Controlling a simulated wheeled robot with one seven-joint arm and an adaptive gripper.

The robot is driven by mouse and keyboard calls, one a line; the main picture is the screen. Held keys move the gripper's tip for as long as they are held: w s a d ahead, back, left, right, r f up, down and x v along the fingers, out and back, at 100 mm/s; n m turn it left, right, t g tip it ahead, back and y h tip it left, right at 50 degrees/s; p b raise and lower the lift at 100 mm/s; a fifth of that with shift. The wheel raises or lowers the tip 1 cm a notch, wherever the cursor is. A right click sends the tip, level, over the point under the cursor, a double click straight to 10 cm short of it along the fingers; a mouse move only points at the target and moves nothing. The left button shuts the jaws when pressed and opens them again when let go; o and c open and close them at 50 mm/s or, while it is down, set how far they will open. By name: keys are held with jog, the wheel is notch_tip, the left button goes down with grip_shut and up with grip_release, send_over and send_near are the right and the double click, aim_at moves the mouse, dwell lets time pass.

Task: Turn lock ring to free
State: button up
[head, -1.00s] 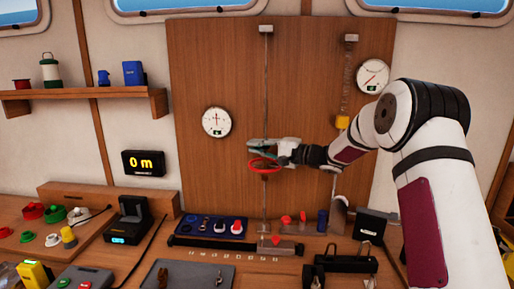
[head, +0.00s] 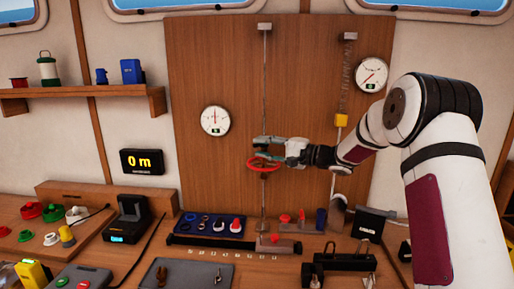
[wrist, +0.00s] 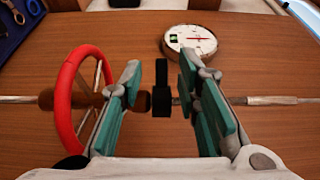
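A thin upright rod (head: 265,85) runs down the wooden panel; it lies crosswise in the wrist view (wrist: 270,100). A red handwheel (head: 262,167) is around the rod, and shows at left in the wrist view (wrist: 66,100). A small black piece (wrist: 161,90), likely the lock ring, sits on the rod to the right of the wheel. My gripper (head: 264,146) is at the rod just above the wheel. In the wrist view, its teal-padded fingers (wrist: 160,88) stand apart on either side of the black piece, with visible gaps.
A round dial (head: 215,121) is left of the rod, and another (head: 372,73) is at upper right. A blue tray (head: 210,225) and small red-topped parts lie on the bench below.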

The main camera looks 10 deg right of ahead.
jog(key=v, duration=0.9)
jog(key=shift+d, duration=0.1)
notch_tip(320, 180, up, 9)
jog(key=w+n+t+h, duration=0.1)
jog(key=t+h, duration=0.3)
jog(key=h, duration=0.4)
jog(key=s+r+g+h, duration=0.1)
jog(key=s+r+h, duration=0.2)
jog(key=s+h, duration=0.5)
jog(key=s+a+f+n+g, duration=0.2)
jog(key=s+f+g, duration=0.1)
jog(key=s, duration=0.8)
jog(key=s+a+f+n+g+y, duration=0.1)
jog(key=s+f, duration=0.5)
jog(key=s, duration=0.6)
jog(key=s+a+f+n+g+y, duration=0.1)
jog(key=s+a+f+n+g, duration=0.3)
jog(key=s, duration=0.8)
jog(key=shift+s+a+f+g, duration=0.2)
jog(key=shift+a+f+g, duration=0.1)
jog(key=shift+a+g, duration=0.4)
